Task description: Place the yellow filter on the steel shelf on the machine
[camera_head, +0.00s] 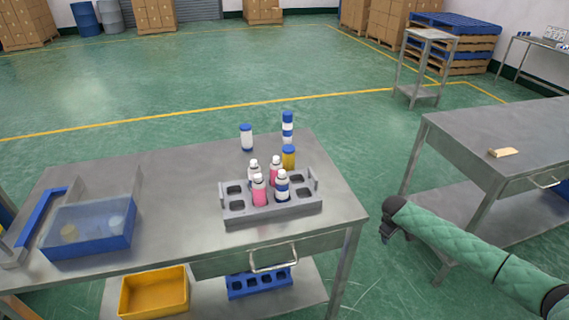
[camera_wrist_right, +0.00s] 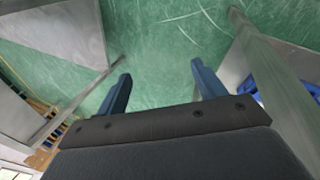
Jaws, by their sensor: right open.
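A yellow cylinder with a blue cap (camera_head: 288,157) stands upright on the left steel table (camera_head: 175,175), just behind the grey rack; it is the only yellow item standing on that table top and looks like the yellow filter. I cannot make out a machine with a steel shelf for certain. My right gripper (camera_head: 387,234) hangs over the gap between the two tables, right of the rack and apart from the cylinder. In the right wrist view its two blue fingers (camera_wrist_right: 160,72) are spread and empty above the green floor. My left gripper is out of view.
A grey rack (camera_head: 233,212) holds several pink and white bottles. White-and-blue containers (camera_head: 246,140) stand behind it. A blue box with a clear cover (camera_head: 88,243) is at left. A yellow bin (camera_head: 153,306) sits below. The right table (camera_head: 490,135) holds a small tan block (camera_head: 503,152).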

